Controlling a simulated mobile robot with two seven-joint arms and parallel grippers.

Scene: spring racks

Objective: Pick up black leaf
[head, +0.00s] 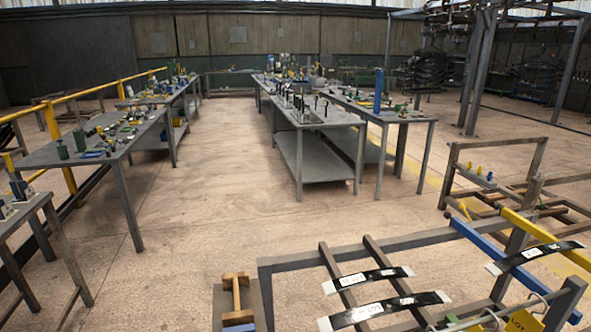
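Three curved black leaves with white labels and pale ends lie on the metal rack at the lower right of the head view. One black leaf (385,275) lies across two brown bars. A second black leaf (425,299) lies nearer, roughly parallel to it. A third black leaf (553,247) lies farther right, across the rack's blue and yellow bars. Neither of my grippers is in view, so their state does not show.
The rack (330,252) has a blue bar (490,240) and a yellow bar (545,236). A wooden piece (236,290) stands left of it. Workbenches (325,120) with small parts stand ahead, others along the left by a yellow railing. The middle floor (210,210) is clear.

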